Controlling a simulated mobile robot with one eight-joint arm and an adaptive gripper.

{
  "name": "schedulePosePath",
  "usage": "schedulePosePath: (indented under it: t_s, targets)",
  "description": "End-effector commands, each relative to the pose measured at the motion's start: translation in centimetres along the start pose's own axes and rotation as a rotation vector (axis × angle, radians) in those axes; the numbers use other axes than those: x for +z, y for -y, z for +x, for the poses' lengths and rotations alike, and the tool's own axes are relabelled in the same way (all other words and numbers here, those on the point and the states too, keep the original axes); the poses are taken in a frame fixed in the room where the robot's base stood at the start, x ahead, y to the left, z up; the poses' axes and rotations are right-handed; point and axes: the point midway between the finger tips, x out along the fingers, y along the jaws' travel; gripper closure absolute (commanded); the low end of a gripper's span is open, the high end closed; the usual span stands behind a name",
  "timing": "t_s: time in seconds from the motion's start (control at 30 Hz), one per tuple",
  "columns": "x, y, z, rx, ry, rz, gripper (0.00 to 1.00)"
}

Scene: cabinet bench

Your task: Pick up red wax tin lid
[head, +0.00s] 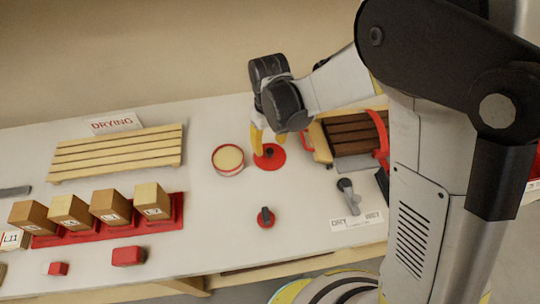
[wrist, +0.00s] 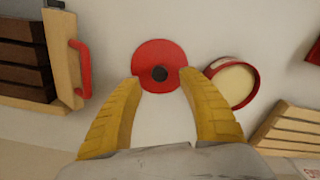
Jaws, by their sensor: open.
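The red wax tin lid (head: 275,160) is a flat red disc with a dark round knob in its middle. It lies on the bench, and it also shows at the top centre of the wrist view (wrist: 158,52). My gripper (head: 264,145) is above the lid with its yellow fingers pointing down. In the wrist view my gripper (wrist: 160,82) is open, with its fingertips apart over the lower left and right edges of the disc. The knob lies between and a little beyond the fingertips. Nothing is held.
The open red wax tin (head: 228,160) with pale wax stands close beside the lid. A wooden box with dark slats and red handles (head: 352,134) is on the other side. A slatted drying rack (head: 118,152) and several wooden blocks (head: 111,205) stand left. A small dark-knobbed red object (head: 265,217) lies in front.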

Motion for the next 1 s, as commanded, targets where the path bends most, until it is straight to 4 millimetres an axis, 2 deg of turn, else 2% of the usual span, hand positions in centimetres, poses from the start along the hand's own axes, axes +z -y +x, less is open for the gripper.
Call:
schedulePosePath:
  t_s: [0.03,0.2,0.3,0.47,0.5,0.63,0.67,1.0]
  targets:
    - [0.1,0.0,1.0,0.0,0.0,0.0,0.52]
    - [0.2,0.0,3.8,0.0,0.0,0.0,0.52]
    - [0.2,0.0,4.4,0.0,0.0,0.0,0.52]
    - [0.3,0.0,4.2,0.0,0.0,0.0,0.52]
    - [0.3,0.0,4.2,0.0,0.0,0.0,0.56]
    - [0.3,0.0,4.2,0.0,0.0,0.0,0.96]
    - [0.3,0.0,4.2,0.0,0.0,0.001,1.0]
    - [0.2,0.0,4.2,0.0,0.0,0.0,1.0]
